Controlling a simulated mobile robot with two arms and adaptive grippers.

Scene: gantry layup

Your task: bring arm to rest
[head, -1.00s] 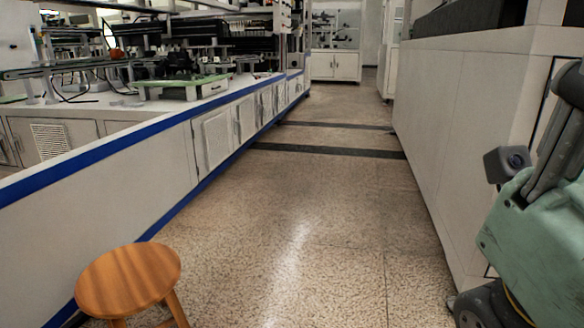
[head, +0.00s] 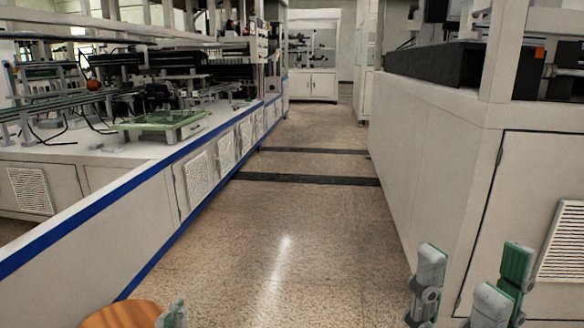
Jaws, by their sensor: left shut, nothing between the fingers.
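My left gripper (head: 173,314) shows only as a small grey-green fingertip at the bottom edge, just right of the wooden stool. Its fingers are shut with nothing seen between them; the rest is below the picture. My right gripper (head: 468,285) rises at the bottom right, with its grey and green fingers pointing up. The fingers stand wide apart, with nothing between them. It is in front of the white cabinet at the right. Both arms are hidden below the frame.
A round wooden stool (head: 122,316) is cut off at the bottom left. A long white bench with a blue edge (head: 110,205) runs along the left, and a white cabinet (head: 445,150) stands at the right. The speckled floor (head: 285,225) between them is clear.

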